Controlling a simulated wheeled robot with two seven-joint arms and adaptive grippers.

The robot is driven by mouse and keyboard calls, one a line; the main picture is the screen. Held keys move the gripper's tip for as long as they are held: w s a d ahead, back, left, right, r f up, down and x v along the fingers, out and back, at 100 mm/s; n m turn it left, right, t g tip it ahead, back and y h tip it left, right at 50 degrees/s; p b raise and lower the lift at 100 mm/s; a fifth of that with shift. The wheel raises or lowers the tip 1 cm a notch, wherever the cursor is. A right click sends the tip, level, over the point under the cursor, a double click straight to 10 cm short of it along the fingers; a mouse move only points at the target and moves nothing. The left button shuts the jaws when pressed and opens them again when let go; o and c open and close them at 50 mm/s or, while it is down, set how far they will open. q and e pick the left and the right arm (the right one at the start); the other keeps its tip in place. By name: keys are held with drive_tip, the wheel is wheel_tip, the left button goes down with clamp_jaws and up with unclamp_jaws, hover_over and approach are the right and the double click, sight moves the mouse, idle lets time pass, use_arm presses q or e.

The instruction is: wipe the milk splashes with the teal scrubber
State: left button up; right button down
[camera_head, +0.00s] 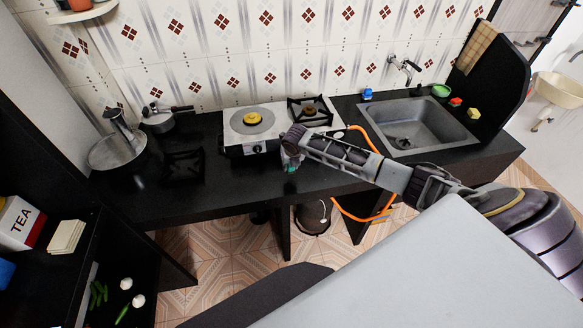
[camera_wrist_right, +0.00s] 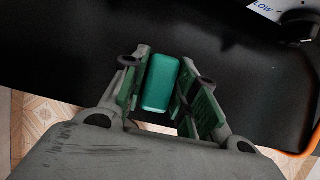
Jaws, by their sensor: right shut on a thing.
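My right gripper (camera_head: 291,158) is over the black counter just in front of the stove. In the right wrist view my right gripper (camera_wrist_right: 160,95) is shut on the teal scrubber (camera_wrist_right: 161,82), a block held between its two fingers. In the head view only a bit of the teal scrubber (camera_head: 291,168) shows under the gripper. I cannot tell whether it touches the counter. I make out no milk splashes in either view; a small whitish spot (camera_head: 339,135) on the stove's right side is too small to identify. My left gripper is not in view.
The two-burner stove (camera_head: 237,133) stands behind the gripper. An orange hose (camera_head: 363,137) runs from its right side down to a cylinder (camera_head: 312,216) below. A sink (camera_head: 425,122) is at the right, a black burner grate (camera_head: 183,165) and pots at the left.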

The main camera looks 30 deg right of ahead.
drive_tip(key=shift+d+r, duration=0.1)
drive_tip(key=shift+r, duration=0.8)
